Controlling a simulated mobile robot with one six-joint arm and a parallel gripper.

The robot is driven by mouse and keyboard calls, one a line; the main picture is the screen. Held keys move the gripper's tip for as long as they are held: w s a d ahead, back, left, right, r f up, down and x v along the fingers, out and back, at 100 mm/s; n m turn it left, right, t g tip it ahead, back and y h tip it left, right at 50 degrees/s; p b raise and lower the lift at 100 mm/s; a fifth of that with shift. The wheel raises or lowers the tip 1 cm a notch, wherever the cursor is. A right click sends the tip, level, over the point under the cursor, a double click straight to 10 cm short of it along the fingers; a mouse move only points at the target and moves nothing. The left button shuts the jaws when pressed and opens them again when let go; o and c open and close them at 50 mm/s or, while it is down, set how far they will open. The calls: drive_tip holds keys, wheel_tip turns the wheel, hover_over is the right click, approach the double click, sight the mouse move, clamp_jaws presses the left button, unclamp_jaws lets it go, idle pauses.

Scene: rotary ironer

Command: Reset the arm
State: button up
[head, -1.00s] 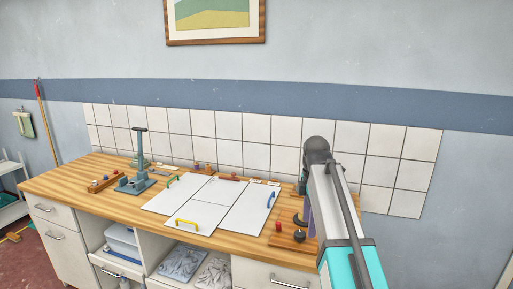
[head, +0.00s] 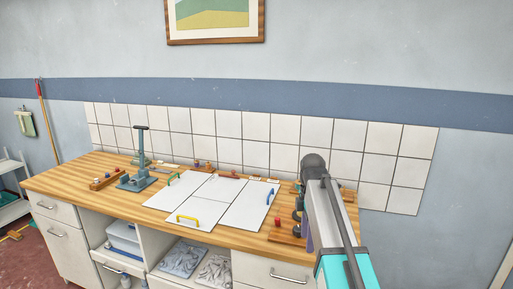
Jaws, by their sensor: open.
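My arm rises from the lower right of the head view. Its grey upper link runs up to a dark rounded joint in front of the tiled wall, with a teal section at the bottom. My gripper cannot be made out; the end of the arm is hidden behind the links, over the right end of the wooden worktop (head: 80,176).
White panels (head: 200,204) with green, yellow and blue handles lie mid-worktop. A blue-grey press-like stand (head: 139,178) is left of them. Small items on a wooden base (head: 283,236) sit close beside my arm. Below are drawers (head: 62,232) and trays (head: 184,258).

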drive_tip(key=s+f+m+g, duration=0.15)
drive_tip(key=s+f, duration=0.35)
drive_tip(key=f, duration=0.6)
drive_tip(key=s+f+g, duration=0.2)
drive_tip(key=s+f, duration=0.4)
drive_tip(key=f, duration=0.5)
drive_tip(key=s+f+g, duration=0.1)
drive_tip(key=s+f, duration=0.4)
drive_tip(key=f, duration=0.6)
drive_tip(key=s+f+m, duration=0.8)
drive_tip(key=s+f, duration=0.2)
drive_tip(key=s, duration=0.2)
drive_tip(key=s+f+m+b, duration=0.1)
drive_tip(key=s+f+m, duration=0.8)
drive_tip(key=s, duration=0.4)
drive_tip(key=shift+s+d+f, duration=0.15)
drive_tip(key=shift+f, duration=0.7)
drive_tip(key=shift+c, duration=0.4)
